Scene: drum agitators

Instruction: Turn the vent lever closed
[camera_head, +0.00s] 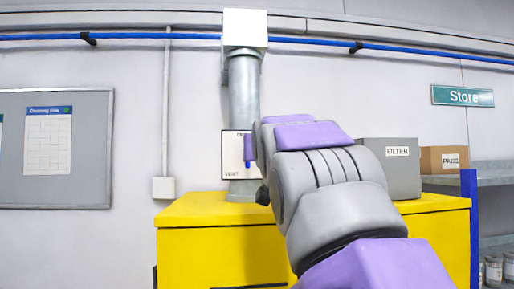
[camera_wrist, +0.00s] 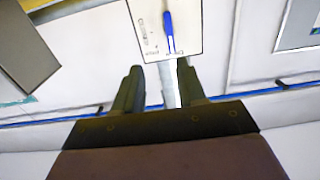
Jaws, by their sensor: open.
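The vent lever (camera_wrist: 168,32) is a blue handle on a white plate (camera_wrist: 190,40) at the top of the wrist view. The plate is mounted on a grey vertical duct. In the head view the plate (camera_head: 231,160) shows left of my arm, with a small blue piece of the lever (camera_head: 247,165) visible; my arm hides the rest. My gripper (camera_wrist: 158,76) is open and empty, with its two fingers apart below the lever in the wrist picture. The fingers do not appear to touch the lever. In the head view my gripper is largely hidden by my arm.
A yellow cabinet (camera_head: 215,212) stands below the duct (camera_head: 244,90). On it sits a grey FILTER box (camera_head: 400,178). A cardboard box (camera_head: 443,160) stands on shelves at right. A blue pipe (camera_head: 150,36) runs along the upper wall; a noticeboard (camera_head: 85,150) hangs left.

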